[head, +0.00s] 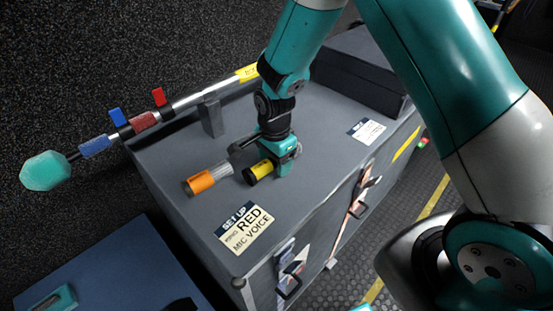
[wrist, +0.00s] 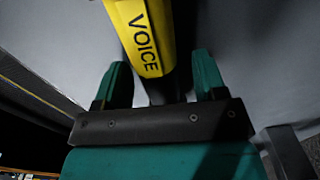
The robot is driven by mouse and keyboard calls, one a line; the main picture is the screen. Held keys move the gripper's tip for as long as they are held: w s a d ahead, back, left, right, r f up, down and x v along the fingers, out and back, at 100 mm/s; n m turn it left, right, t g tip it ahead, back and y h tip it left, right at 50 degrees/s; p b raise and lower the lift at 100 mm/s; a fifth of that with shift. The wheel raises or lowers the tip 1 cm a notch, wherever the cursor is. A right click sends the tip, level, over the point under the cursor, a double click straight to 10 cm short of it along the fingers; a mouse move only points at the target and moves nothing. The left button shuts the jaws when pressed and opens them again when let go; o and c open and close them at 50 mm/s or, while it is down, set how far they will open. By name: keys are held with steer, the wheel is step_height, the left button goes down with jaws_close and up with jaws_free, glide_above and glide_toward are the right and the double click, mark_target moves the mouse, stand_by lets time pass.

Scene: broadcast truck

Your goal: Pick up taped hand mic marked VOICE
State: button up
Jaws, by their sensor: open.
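The hand mic marked VOICE has yellow tape and dark ends. It lies on the grey case top in the head view (head: 258,171), and its yellow tape with the word VOICE fills the upper middle of the wrist view (wrist: 145,38). My gripper (head: 278,166) is down at the mic, and in the wrist view its two teal fingertips (wrist: 165,80) stand open on either side of the mic's dark end. I see gaps between the fingers and the mic. Part of the mic is hidden behind my gripper in the head view.
An orange-taped mic (head: 207,178) lies just left of the VOICE mic. A label reading SET UP, RED, MIC VOICE (head: 245,228) is on the grey case (head: 305,212). A boom pole (head: 200,98) with a teal foam end lies behind, and a dark box (head: 362,68) sits at the back right.

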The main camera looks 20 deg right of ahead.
steer(key=c, duration=1.2)
steer(key=shift+r, duration=0.1)
